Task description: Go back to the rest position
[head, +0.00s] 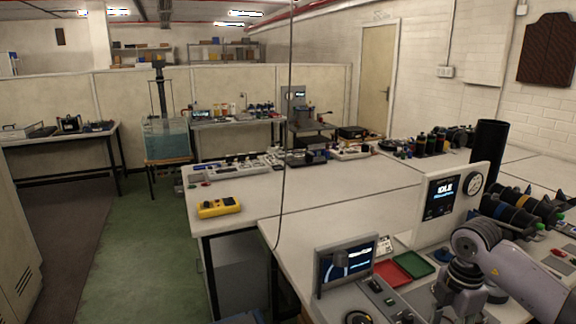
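My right arm comes in from the lower right, and its dark gripper (458,300) points down over the front of the near right table. The fingertips are not clear at the bottom edge, so I cannot tell whether it is open or shut. My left gripper is not in view. A tall black cylinder (488,141) stands upright behind a white panel (452,205), apart from my arm. The panel has a screen reading "IDLE" and a round gauge.
Left of the gripper are a red tray (392,273), a green tray (415,264) and a monitor (345,264). Dark cylindrical parts (510,212) lie behind the arm. A yellow device (219,207) sits on the middle table. Green floor (150,240) is clear at left.

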